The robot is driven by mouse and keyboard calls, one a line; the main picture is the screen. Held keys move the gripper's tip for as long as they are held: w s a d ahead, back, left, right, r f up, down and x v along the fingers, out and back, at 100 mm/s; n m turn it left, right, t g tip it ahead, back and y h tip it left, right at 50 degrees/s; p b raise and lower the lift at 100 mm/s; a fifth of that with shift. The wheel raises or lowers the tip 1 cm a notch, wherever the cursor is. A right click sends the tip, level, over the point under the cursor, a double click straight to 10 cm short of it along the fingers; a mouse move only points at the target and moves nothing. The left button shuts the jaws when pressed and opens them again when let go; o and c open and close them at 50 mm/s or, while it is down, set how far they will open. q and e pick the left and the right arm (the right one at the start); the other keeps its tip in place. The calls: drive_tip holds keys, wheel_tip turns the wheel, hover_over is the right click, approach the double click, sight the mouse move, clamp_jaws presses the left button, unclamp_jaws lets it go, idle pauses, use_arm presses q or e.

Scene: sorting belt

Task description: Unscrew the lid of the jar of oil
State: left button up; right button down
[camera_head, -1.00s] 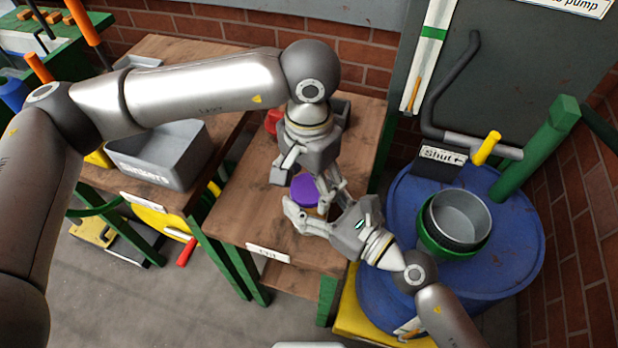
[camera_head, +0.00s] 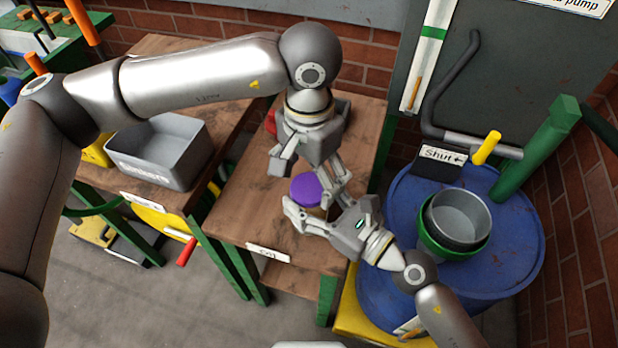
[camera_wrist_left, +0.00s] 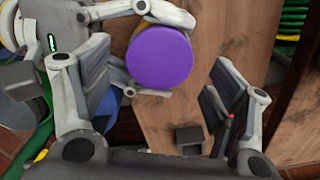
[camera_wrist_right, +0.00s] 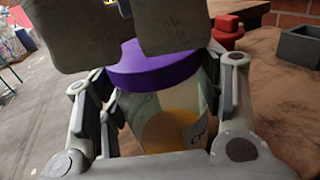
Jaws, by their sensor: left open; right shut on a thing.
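The jar of oil (camera_wrist_right: 168,118) is a clear jar with yellow oil, standing upright between the fingers of my right gripper in the right wrist view. Its purple lid (camera_head: 306,189) is on top of it and also shows in the left wrist view (camera_wrist_left: 160,58). My right gripper (camera_head: 312,212) is shut on the jar's body from the front right. My left gripper (camera_wrist_left: 168,100) is open and points down, its fingers above and around the lid's level; in the left wrist view the lid lies beyond the fingertips. The jar's body is mostly hidden in the head view.
A grey bin (camera_head: 158,155) stands on the bench at left. A blue drum (camera_head: 520,230) with a green bowl (camera_head: 440,247) and a grey pot stands at right. A red object (camera_wrist_right: 227,32) and a small grey box (camera_wrist_right: 300,46) are on the table (camera_head: 240,215) behind the jar.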

use_arm(q)
drive_tip(key=shift+r, duration=2.95)
drive_tip(key=shift+f, duration=3.95)
drive_tip(key=c, duration=1.1)
drive_tip(key=o, duration=1.1)
drive_tip(key=shift+r, duration=0.15)
drive_tip(key=shift+r, duration=2.15)
use_arm(e)
drive_tip(key=shift+c, duration=1.5)
unclamp_jaws()
